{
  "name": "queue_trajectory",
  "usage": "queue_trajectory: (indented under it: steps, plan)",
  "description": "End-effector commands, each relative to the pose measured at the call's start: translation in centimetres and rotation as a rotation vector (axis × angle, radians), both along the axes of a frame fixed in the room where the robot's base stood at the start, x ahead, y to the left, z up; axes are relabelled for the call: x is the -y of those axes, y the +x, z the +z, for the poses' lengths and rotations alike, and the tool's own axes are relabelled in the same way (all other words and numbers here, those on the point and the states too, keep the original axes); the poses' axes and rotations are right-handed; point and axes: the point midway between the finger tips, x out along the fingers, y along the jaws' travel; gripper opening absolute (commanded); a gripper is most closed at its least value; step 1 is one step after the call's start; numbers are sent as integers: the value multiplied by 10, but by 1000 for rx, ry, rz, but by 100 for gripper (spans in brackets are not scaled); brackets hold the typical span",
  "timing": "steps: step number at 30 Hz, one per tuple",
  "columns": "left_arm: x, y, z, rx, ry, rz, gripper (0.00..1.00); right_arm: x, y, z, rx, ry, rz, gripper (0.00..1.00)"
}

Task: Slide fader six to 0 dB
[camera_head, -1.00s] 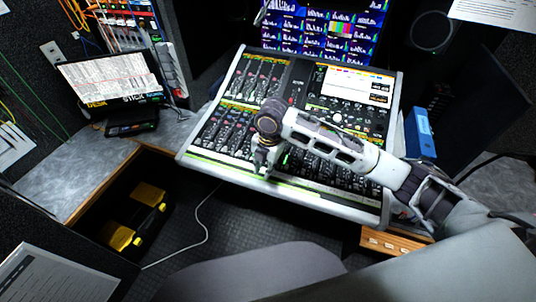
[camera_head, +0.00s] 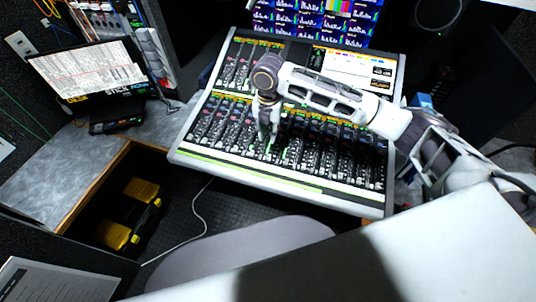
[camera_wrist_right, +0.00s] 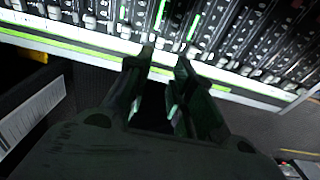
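The mixing console (camera_head: 290,188) fills the middle of the head view, with a lower bank of faders (camera_head: 325,155) running across it. Individual faders are too small to number, so I cannot tell which is fader six. My right gripper (camera_head: 267,140) points down over the left-middle of this bank and hides some strips. In the right wrist view its two fingers (camera_wrist_right: 165,60) stand apart with a gap and nothing visible between them. Fader strips (camera_wrist_right: 190,25) with green marks lie beyond the fingertips; contact cannot be told. My left gripper is not in view.
A monitor wall (camera_head: 320,20) stands behind the console. A laptop-like screen (camera_head: 88,70) sits on the left desk (camera_head: 60,175). A yellow-and-black case (camera_head: 130,215) lies in the recess below. A grey seat (camera_head: 240,245) is in front of the console.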

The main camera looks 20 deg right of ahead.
Motion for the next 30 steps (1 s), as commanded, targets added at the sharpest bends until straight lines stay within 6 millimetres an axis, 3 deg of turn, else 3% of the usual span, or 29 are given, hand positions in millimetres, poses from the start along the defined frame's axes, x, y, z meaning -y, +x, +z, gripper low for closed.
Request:
queue_trajectory:
  steps: [11, 30]
  plan:
    - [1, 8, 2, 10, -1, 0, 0, 0, -1, -21, -4, 0, 0, 23]
    - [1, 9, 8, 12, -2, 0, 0, 0, -1, -104, -1, 0, -1, 23]
